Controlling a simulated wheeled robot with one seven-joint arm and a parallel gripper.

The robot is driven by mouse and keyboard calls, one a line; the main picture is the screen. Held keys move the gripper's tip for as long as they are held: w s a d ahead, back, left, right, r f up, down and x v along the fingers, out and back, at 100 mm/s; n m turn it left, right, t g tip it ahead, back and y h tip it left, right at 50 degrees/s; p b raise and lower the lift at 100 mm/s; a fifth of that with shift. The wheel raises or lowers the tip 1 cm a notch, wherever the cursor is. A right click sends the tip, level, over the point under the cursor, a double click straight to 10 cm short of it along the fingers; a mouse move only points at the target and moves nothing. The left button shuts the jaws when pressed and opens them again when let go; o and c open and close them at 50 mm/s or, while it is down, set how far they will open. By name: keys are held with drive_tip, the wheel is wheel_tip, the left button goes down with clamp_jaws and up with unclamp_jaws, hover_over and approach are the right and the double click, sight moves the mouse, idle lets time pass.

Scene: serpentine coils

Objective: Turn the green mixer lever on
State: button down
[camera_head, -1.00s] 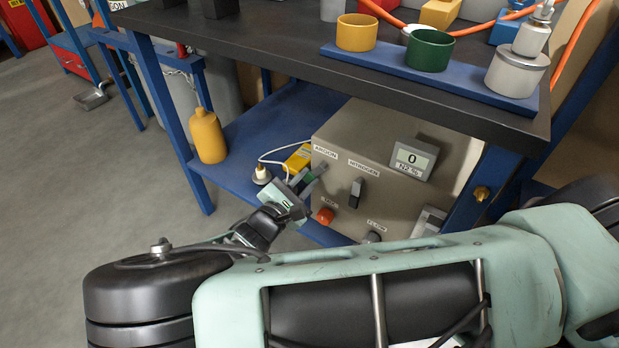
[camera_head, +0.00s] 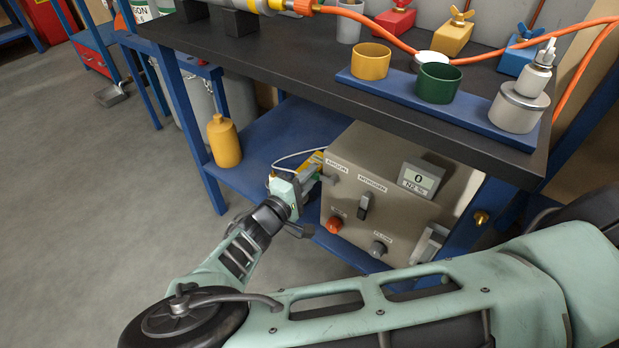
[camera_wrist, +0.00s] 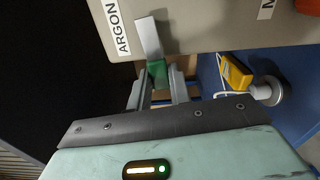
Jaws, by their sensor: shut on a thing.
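The mixer is a beige box (camera_head: 362,190) on the blue lower shelf, with ARGON and NITROGEN labels and a display (camera_head: 419,179) reading 0 N2 %. In the wrist view the green mixer lever (camera_wrist: 157,72) sits below a flat grey metal piece (camera_wrist: 149,36), beside the ARGON label. My gripper (camera_wrist: 158,85) has one finger on each side of the green part and is shut on it. In the head view my gripper (camera_head: 309,178) reaches the box's left front edge from the left and hides the lever.
The box front also has a black switch (camera_head: 364,206), a red knob (camera_head: 334,224) and a grey knob (camera_head: 378,248). A yellow bottle (camera_head: 224,141) stands left on the shelf. The black bench top (camera_head: 300,70) overhangs the box.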

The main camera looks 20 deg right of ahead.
drive_tip(key=shift+r+m, duration=0.25)
drive_tip(key=shift+m, duration=0.25)
idle(0.3)
drive_tip(key=c, duration=1.3)
unclamp_jaws()
drive_tip(key=shift+r, duration=0.1)
drive_tip(key=shift+a, duration=0.15)
drive_tip(key=p+v, duration=0.1)
drive_tip(key=v, duration=1.6)
drive_tip(key=shift+s, duration=0.15)
